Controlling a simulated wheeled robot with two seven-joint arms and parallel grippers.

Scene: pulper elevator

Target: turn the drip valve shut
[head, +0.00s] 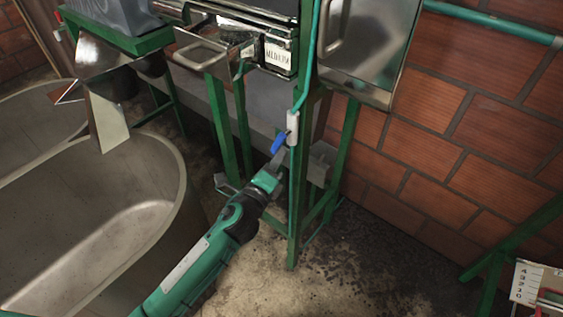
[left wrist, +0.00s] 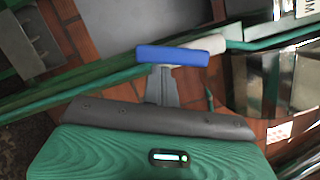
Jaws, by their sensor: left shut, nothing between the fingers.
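The drip valve shows in the head view as a pale body (head: 293,122) on a thin teal pipe, beside a green frame post. Its blue handle (head: 279,141) slants down to the left. My left gripper (head: 281,156) is shut and empty, with its tips right at the lower part of the handle. In the left wrist view the blue handle (left wrist: 172,56) lies across the picture just beyond the grey fingertips (left wrist: 161,72), with the pale valve body (left wrist: 208,44) at its right end. I cannot tell whether the fingers touch the handle. My right gripper is not in view.
A green frame leg (head: 297,190) stands right behind the valve. A metal machine (head: 250,35) is above, and a large grey tank (head: 150,215) stands at left. A brick wall (head: 470,120) is at right. A gauge board (head: 527,283) is at lower right.

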